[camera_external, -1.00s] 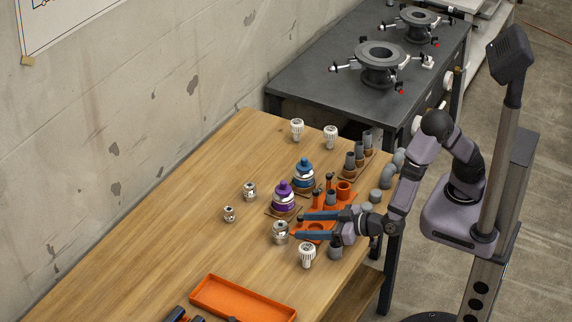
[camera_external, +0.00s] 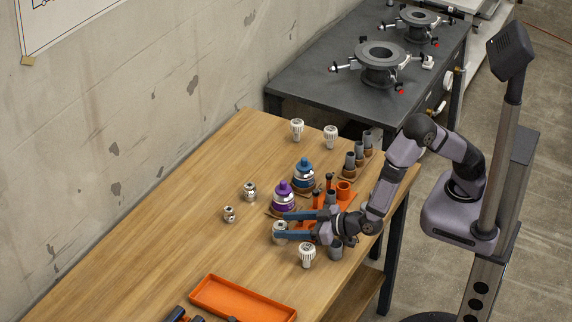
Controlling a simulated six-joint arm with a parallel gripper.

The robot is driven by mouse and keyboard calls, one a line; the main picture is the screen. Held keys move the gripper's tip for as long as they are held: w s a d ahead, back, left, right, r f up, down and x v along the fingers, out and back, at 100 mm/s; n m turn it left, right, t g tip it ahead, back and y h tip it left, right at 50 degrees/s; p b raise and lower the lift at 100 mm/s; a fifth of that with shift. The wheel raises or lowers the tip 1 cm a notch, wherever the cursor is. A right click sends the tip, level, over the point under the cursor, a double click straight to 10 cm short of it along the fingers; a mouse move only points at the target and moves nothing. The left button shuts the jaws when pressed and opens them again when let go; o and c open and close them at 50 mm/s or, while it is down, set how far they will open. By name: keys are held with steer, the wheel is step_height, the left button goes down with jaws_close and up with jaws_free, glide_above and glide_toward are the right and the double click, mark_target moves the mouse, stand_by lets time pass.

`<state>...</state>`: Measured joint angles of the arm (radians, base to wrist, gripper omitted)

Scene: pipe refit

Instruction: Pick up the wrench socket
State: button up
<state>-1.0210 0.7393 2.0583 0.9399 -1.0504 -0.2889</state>
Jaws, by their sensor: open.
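My gripper (camera_external: 280,226) is open, its two blue fingers pointing left over the front part of the table. A small silver fitting (camera_external: 279,226) shows between the fingertips, partly hidden by them; I cannot tell whether they touch it. An orange holder (camera_external: 346,188) with upright orange and dark pieces stands behind my gripper, partly hidden by it. A grey cylinder (camera_external: 331,197) stands at this holder and looks like a socket. I cannot tell for sure which piece is the wrench socket.
A purple-topped part (camera_external: 283,197) and a blue-topped part (camera_external: 303,173) stand close behind the fingers. A white ribbed piece (camera_external: 307,254) stands just in front. Two silver fittings (camera_external: 230,214) stand left. An orange tray (camera_external: 243,299) lies at the front. The table's left side is clear.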

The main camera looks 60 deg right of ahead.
steer(key=shift+c, duration=0.2)
steer(key=c, duration=1.3)
steer(key=shift+r, duration=0.1)
step_height(320, 180, up, 10)
steer(key=shift+f, duration=0.1)
